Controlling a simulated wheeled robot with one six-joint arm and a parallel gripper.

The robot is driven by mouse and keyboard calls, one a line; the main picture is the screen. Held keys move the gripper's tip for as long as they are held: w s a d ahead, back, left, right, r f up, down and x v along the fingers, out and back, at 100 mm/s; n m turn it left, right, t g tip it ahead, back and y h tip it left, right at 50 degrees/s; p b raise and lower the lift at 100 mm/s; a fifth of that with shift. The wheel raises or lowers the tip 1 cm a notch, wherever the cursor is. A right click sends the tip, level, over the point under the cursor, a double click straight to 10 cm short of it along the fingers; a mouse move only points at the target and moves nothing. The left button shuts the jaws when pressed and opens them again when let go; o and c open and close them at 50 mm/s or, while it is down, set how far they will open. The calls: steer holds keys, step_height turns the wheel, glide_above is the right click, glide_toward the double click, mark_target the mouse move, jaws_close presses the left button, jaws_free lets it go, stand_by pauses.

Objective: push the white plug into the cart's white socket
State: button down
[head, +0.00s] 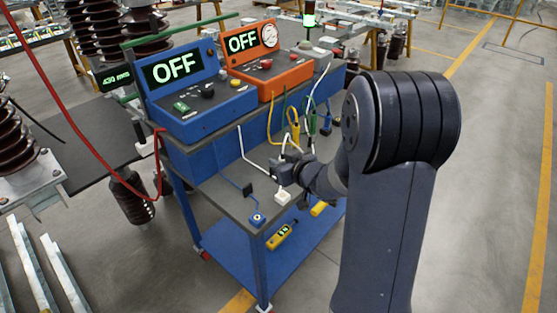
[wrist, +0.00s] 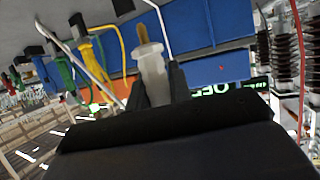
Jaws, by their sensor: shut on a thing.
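My gripper (head: 284,174) is shut on the white plug (wrist: 152,78). The plug stands between the two dark fingers in the wrist view, its brass-coloured tip sticking out past them. In the head view the gripper and wrist mostly hide the plug. The white socket (head: 282,197) is a small white block on the grey top of the blue cart (head: 225,185), near its front edge. The gripper is just above the socket in the head view, and the plug looks apart from it. I cannot make out the white socket in the wrist view.
A blue socket (head: 257,219) with a dark plug (head: 248,189) near it sits left of the white socket. A blue box (head: 205,105) and an orange box (head: 268,75), both reading OFF, stand behind.

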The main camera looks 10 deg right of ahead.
steer(key=b, duration=0.5)
glide_above(280, 192)
steer(key=shift+f, duration=2.95)
steer(key=shift+f+b, duration=0.9)
steer(key=shift+f, duration=0.5)
steer(key=c, duration=1.2)
jaws_free()
steer(key=p+v, duration=0.1)
steer(key=v, duration=1)
steer(key=shift+w+a+f, duration=0.1)
steer(key=shift+a, duration=0.05)
